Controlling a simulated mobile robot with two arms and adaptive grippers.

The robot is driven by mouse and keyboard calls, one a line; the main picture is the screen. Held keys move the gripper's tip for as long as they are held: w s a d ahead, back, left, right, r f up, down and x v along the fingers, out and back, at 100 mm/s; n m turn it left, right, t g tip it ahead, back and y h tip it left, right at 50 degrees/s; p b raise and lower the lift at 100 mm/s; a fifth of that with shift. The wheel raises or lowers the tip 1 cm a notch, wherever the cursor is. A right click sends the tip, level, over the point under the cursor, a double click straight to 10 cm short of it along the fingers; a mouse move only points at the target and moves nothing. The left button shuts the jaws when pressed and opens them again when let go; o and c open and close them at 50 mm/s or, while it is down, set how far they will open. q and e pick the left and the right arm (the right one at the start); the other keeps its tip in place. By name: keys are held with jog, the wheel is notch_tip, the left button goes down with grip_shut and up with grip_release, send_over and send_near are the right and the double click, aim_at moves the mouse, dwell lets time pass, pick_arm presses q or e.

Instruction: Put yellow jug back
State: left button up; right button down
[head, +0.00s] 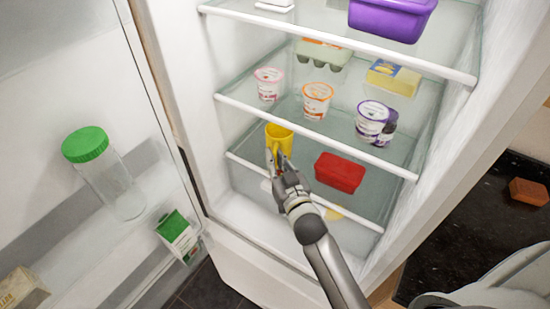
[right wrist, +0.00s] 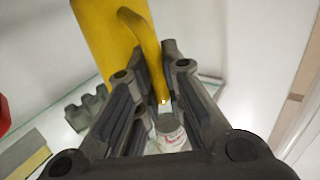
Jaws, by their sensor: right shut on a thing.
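The yellow jug (head: 280,138) is inside the open fridge, at the left end of a lower glass shelf's space. My right gripper (head: 276,160) reaches into the fridge and is shut on the jug's handle. In the right wrist view the jug's body (right wrist: 100,40) rises behind the fingers, and its curved handle (right wrist: 150,50) runs down between the fingertips (right wrist: 160,95). The jug's base is hidden, so I cannot tell whether it touches the shelf. My left gripper is not in view.
A red container (head: 340,172) stands right of the jug. Yogurt cups (head: 318,100), an egg carton (head: 323,53) and a butter box (head: 393,78) sit one shelf up. A purple tub (head: 392,18) is higher. The open door (head: 60,240) holds a green-lidded jar (head: 103,172).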

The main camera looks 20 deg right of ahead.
jog(key=shift+f, duration=0.15)
jog(key=c, duration=1.5)
grip_release()
jog(key=shift+c, duration=0.2)
jog(key=shift+s+r, duration=0.1)
jog(key=shift+r, duration=0.1)
jog(key=s+b, duration=0.2)
jog(key=s, duration=0.9)
jog(key=shift+s+b, duration=0.3)
jog(key=shift+s, duration=0.1)
